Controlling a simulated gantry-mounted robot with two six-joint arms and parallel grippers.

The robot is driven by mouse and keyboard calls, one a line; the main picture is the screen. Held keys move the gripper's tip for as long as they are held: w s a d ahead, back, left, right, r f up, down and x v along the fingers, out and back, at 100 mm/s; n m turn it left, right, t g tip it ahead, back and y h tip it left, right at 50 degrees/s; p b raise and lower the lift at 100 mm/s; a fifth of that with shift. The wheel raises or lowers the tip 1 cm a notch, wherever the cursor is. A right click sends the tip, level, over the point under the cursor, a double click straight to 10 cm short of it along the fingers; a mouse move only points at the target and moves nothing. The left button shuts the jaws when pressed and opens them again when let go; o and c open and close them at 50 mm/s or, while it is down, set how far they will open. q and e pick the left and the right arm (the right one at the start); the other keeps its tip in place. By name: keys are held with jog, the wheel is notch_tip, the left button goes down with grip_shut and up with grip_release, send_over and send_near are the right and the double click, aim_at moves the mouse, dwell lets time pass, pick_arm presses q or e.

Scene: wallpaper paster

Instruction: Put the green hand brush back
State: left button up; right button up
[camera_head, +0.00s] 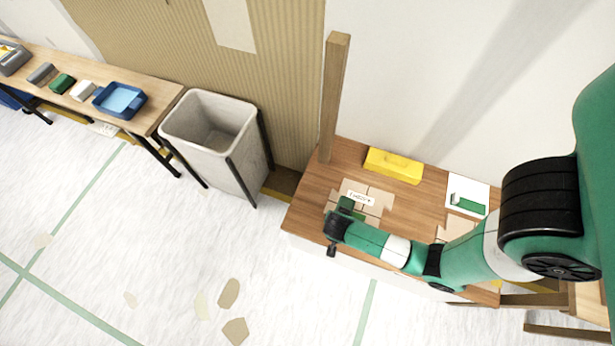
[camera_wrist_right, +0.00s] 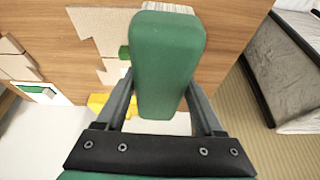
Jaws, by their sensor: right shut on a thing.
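My right gripper (camera_head: 342,222) is above the wooden bench top at its left part. It is shut on the green hand brush (camera_wrist_right: 168,62), whose broad green block sits between the two fingers in the right wrist view. In the head view only a small part of the brush (camera_head: 346,203) shows at the gripper. A white card (camera_head: 456,184) with a green brush shape on it lies on the bench to the right, apart from the gripper. The card also shows at the left of the wrist view (camera_wrist_right: 40,96). My left gripper is not in view.
A yellow block (camera_head: 394,165) lies at the bench's back edge, near a wooden post (camera_head: 334,95). Beige paper pieces and a small label (camera_head: 358,198) lie around the gripper. A grey bin (camera_head: 208,130) stands left; beyond it is a table with a blue tray (camera_head: 120,99).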

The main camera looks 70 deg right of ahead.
jog(key=w+d+f+b, duration=0.1)
jog(key=w+f+b, duration=0.2)
jog(key=w+d+f+b, duration=0.2)
jog(key=w+f+b, duration=0.1)
jog(key=w, duration=0.1)
jog(key=w+d+f+b, duration=0.2)
jog(key=w+b, duration=0.1)
jog(key=w, duration=0.1)
jog(key=shift+w+d+f+b, duration=0.1)
jog(key=shift+w+f+b, duration=0.15)
jog(key=shift+f+b, duration=0.15)
jog(key=shift+w+d, duration=0.1)
jog(key=shift+w, duration=0.1)
jog(key=f+b, duration=0.1)
jog(key=w+f+b, duration=0.1)
jog(key=f, duration=0.1)
jog(key=shift+d+f, duration=0.2)
jog(key=shift+s+f, duration=0.1)
jog(key=shift+f, duration=0.1)
